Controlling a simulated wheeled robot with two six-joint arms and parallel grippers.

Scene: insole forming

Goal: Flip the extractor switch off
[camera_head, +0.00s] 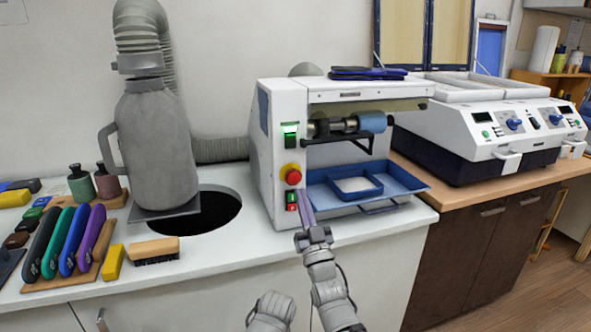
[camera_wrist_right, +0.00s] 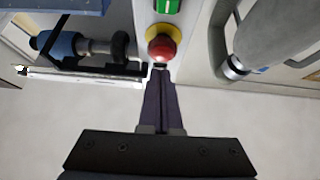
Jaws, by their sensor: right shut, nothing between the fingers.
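The grinding machine (camera_head: 265,150) stands on the white counter. A lit green switch (camera_head: 289,128) sits high on its front panel, above a red mushroom button (camera_head: 291,173) on a yellow collar. Lower down are a small green button (camera_head: 292,197) and a red one (camera_head: 292,208); no label tells which control is the extractor switch. My right gripper (camera_head: 303,195) is shut and empty, its fingertips close to the lower buttons. Contact cannot be told. In the right wrist view the shut fingertips (camera_wrist_right: 160,72) lie just below the red button (camera_wrist_right: 161,45), hiding the lower buttons.
A blue tray (camera_head: 400,183) juts from the machine to the right of my gripper. A grey extractor canister (camera_head: 155,145) with a hose stands left, beside a dark round hole (camera_head: 208,215). A brush (camera_head: 154,250) and several coloured tools lie at the counter's left.

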